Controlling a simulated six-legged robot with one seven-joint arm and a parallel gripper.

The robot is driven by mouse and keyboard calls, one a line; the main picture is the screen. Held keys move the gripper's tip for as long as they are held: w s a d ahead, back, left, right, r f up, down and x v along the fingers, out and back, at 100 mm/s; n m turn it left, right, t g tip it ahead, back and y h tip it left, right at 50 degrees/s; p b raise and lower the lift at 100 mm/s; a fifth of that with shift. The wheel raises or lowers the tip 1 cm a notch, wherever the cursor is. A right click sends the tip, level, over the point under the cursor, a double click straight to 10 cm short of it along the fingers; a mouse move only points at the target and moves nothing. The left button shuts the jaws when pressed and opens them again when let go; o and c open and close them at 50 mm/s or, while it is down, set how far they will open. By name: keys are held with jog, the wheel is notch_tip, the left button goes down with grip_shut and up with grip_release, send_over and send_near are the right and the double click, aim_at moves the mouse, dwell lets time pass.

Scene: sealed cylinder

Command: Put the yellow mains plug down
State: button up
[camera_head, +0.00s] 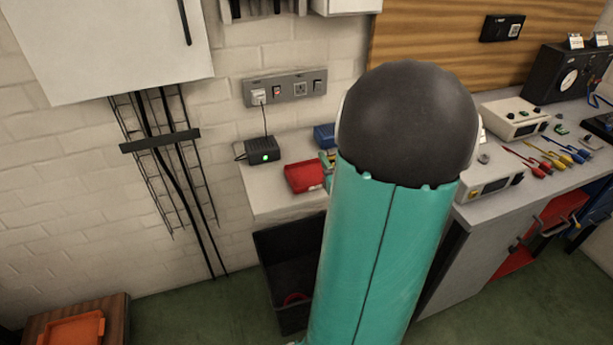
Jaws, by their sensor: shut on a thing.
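No yellow mains plug can be made out in the head view. My own teal arm link with its dark rounded cap fills the middle of the picture and hides part of the bench. My gripper is not in view, so what it holds cannot be seen. A white plug (259,97) sits in the left part of the grey wall socket panel (289,88), with a cord running down to a black box with a green light (262,151).
A red bin (304,177) and a blue bin (325,135) stand on the left bench (262,193). A dark crate (280,292) is on the floor below. The right bench holds instruments (515,118) and several coloured leads (555,158). An orange tray (70,329) lies lower left.

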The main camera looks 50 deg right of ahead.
jog(key=shift+s+a+r, duration=0.1)
jog(key=w+d+f, duration=0.2)
jog(key=w+f, duration=0.1)
jog(key=w, duration=0.1)
jog(key=w+d+f, duration=0.5)
jog(key=w+f, duration=0.1)
jog(key=w, duration=0.1)
jog(key=shift+w+d+f, duration=0.25)
jog(key=shift+w, duration=0.05)
jog(key=shift+w+d+f, duration=0.1)
jog(key=shift+w+f, duration=0.15)
jog(key=shift+f, duration=1.55)
jog(key=shift+f, duration=0.1)
jog(key=shift+f, duration=0.35)
jog(key=shift+f, duration=0.15)
jog(key=o, duration=1.1)
jog(key=shift+c, duration=0.2)
